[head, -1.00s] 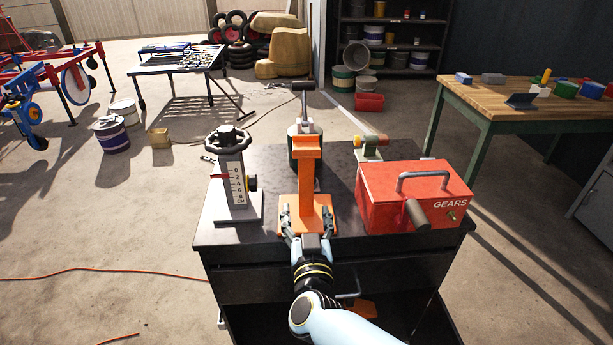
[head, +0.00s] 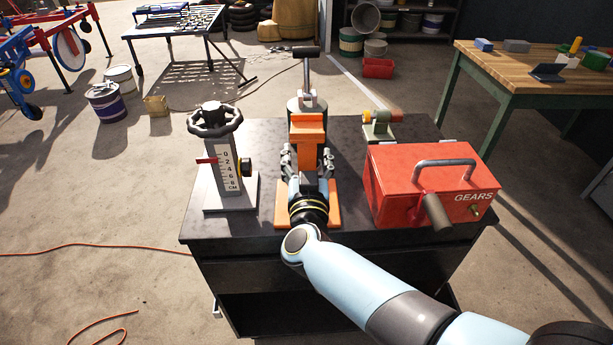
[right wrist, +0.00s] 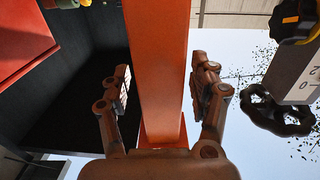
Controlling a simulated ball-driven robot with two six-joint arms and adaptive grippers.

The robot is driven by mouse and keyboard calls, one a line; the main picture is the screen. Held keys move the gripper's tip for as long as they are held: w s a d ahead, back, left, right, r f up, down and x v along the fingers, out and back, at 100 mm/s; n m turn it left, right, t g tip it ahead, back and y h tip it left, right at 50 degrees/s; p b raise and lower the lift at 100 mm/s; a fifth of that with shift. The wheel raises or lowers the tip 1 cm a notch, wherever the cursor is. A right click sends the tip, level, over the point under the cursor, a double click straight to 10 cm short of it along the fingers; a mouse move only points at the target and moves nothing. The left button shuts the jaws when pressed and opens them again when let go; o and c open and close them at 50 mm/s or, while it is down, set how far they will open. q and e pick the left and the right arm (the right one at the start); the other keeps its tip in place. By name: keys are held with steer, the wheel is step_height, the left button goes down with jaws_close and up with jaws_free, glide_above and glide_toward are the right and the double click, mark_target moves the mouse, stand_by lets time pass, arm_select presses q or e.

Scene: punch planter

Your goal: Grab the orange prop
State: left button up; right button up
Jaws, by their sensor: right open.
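The orange prop (head: 309,130) stands upright on the dark cart top, with a flat base and a block-like top. Its post also fills the middle of the right wrist view (right wrist: 158,60). My right gripper (head: 307,160) is at the post, in front of it in the head view. In the right wrist view the right gripper (right wrist: 160,85) is open, with one finger on each side of the post and a visible gap on both sides. My arm and gripper hide the lower post and part of the base. My left gripper is not in view.
A gauge stand with a handwheel (head: 219,160) is left of the prop, and a red GEARS box (head: 425,185) is to the right. A lever device (head: 307,85) stands behind the prop. A small green and orange device (head: 378,125) sits at the back right of the cart (head: 345,135).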

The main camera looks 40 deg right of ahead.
steer(key=shift+s+a+r, duration=0.15)
steer(key=shift+s+a, duration=0.05)
steer(key=shift+s+a+r, duration=0.2)
steer(key=shift+s+a, duration=0.05)
steer(key=shift+s, duration=0.05)
steer(key=c, duration=0.4)
steer(key=shift+w+d+f, duration=0.1)
steer(key=shift+w, duration=0.05)
steer(key=shift+c, duration=1)
steer(key=shift+d, duration=0.1)
steer(key=shift+c, duration=1.1)
jaws_close()
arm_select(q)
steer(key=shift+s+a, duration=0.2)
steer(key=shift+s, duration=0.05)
arm_select(e)
steer(key=shift+w+r, duration=0.15)
steer(key=shift+r, duration=0.05)
